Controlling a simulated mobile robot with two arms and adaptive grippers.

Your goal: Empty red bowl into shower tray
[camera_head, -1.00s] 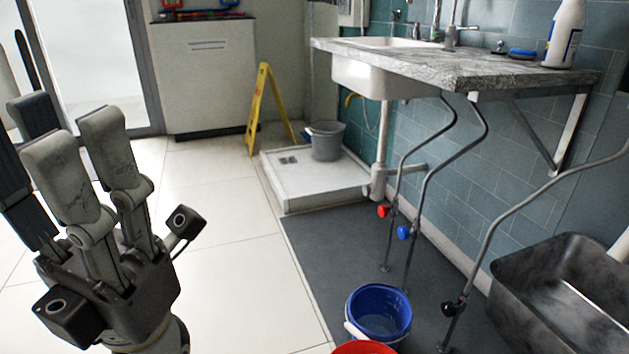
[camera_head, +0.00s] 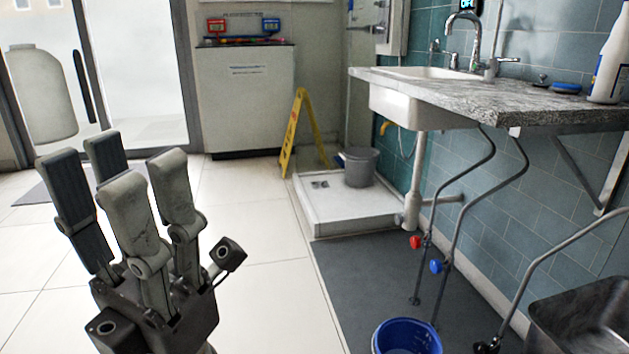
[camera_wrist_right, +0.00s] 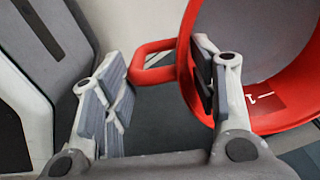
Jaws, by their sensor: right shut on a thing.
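The red bowl (camera_wrist_right: 275,70) fills the right side of the right wrist view, with a loop handle (camera_wrist_right: 150,62) and a label with a white mark inside. My right gripper (camera_wrist_right: 160,95) is shut on the red bowl, one finger overlapping its near side; the exact contact is hard to see. The visible part of the inside shows no clear contents. The white shower tray (camera_head: 340,218) lies on the floor in the middle of the head view, against the tiled wall. My left gripper (camera_head: 113,172) is open and empty, raised at the left.
A grey bucket (camera_head: 361,168) stands on the tray. A yellow folding sign (camera_head: 297,130) stands behind it. A blue bucket (camera_head: 405,338) is at the bottom edge. A sink counter (camera_head: 470,95), pipes and a metal basin (camera_head: 590,315) line the right. Pale floor at centre-left is clear.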

